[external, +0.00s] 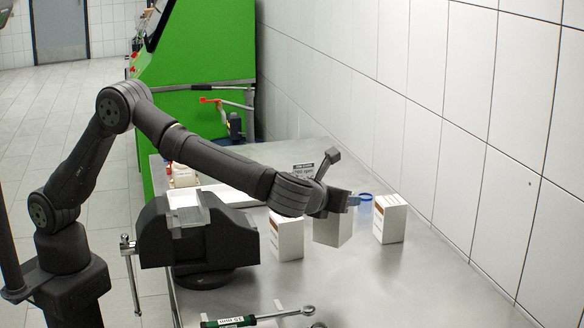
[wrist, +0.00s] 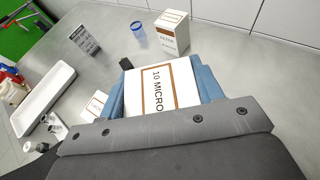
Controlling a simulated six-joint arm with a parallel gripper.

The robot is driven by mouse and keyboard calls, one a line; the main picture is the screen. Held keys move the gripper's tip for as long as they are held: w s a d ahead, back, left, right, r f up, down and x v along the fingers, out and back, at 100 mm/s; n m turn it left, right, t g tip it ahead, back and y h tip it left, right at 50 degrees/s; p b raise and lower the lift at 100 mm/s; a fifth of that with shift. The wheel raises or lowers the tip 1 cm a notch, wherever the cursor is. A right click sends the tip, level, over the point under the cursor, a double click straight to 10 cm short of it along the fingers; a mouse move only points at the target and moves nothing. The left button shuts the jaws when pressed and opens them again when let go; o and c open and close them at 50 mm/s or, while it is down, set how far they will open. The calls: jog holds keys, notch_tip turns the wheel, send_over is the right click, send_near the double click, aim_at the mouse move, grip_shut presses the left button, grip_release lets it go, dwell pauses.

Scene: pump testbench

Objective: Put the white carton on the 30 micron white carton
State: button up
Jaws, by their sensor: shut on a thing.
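My gripper (external: 340,200) is shut on a white carton (external: 333,230) with a brown border. In the wrist view, the carton (wrist: 172,88) reads "10 MICRO" between the blue fingers (wrist: 160,92). I cannot tell how far its bottom is above the bench. A second white carton (external: 391,218) stands upright to the right and shows at the top of the wrist view (wrist: 172,38). A third white carton (external: 287,237) stands to the left, partly visible in the wrist view (wrist: 95,106). I cannot read which of these two is 30 micron.
A blue transparent cup (external: 365,203) stands behind the held carton. A dark sign (wrist: 84,38) and a white tray (wrist: 38,108) are on the left in the wrist view. A vise (external: 200,240) and a green-handled wrench (external: 235,322) are nearer. Bare bench lies at the front right.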

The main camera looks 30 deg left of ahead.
jog(key=w+d+r+m+g+h, duration=0.25)
jog(key=w+r+m+h, duration=0.2)
jog(key=w, duration=0.25)
jog(key=w+d+r+m+g+h, duration=0.2)
jog(key=w+d+r+m+h, duration=0.2)
jog(key=w+r, duration=0.25)
jog(key=shift+n+t, duration=0.25)
jog(key=shift+w+a+f, duration=0.1)
jog(key=shift+w+f, duration=2.65)
jog(key=shift+w, duration=0.25)
jog(key=shift+w+a+f, duration=0.1)
jog(key=shift+w+f, duration=2.65)
jog(key=shift+w, duration=0.25)
jog(key=shift+f, duration=0.1)
jog(key=o, duration=1.2)
jog(key=v, duration=1.2)
